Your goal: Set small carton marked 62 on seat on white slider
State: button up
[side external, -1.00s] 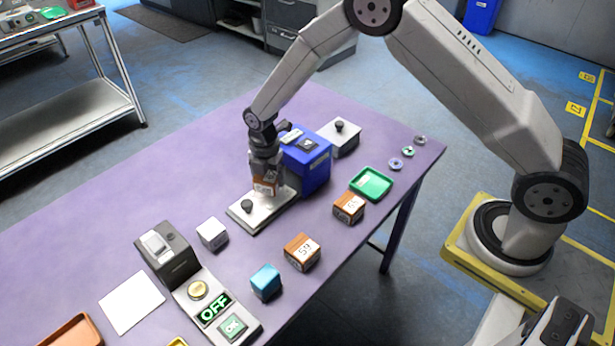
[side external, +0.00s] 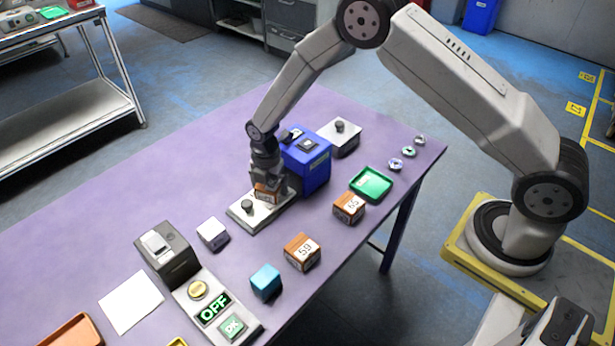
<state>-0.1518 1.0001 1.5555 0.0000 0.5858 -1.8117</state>
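My gripper (side external: 266,182) points down over the white slider (side external: 247,222), beside the blue box-shaped machine (side external: 308,165). It is shut on a small brown carton (side external: 267,193), which sits at or just above the far part of the slider; I cannot tell whether it touches. The carton's number is too small to read here. The slider has a dark knob (side external: 247,206) at its near end. The seat under the carton is hidden.
Other cartons stand to the right and front: one marked 59 (side external: 302,252), one that seems marked 65 (side external: 349,207).

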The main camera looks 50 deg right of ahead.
aim_at(270, 183)
jog(key=shift+r, duration=0.15)
notch_tip(270, 183, up, 12)
dwell(0.7)
dwell(0.5)
jog(key=s+d+r+m+t, duration=0.1)
jog(key=s+d+m, duration=0.1)
jog(key=s+m, duration=0.5)
jog(key=s+d+r+m, duration=0.2)
jog(key=s+d+m, duration=0.1)
jog(key=s+m, duration=0.4)
jog(key=s+d+r+m+t, duration=0.1)
jog(key=s+d+r+m, duration=0.1)
jog(key=s+m, duration=0.5)
jog(key=shift+d+m+t, duration=0.25)
jog(key=shift+m+t, duration=0.05)
jog(key=shift+m, duration=0.4)
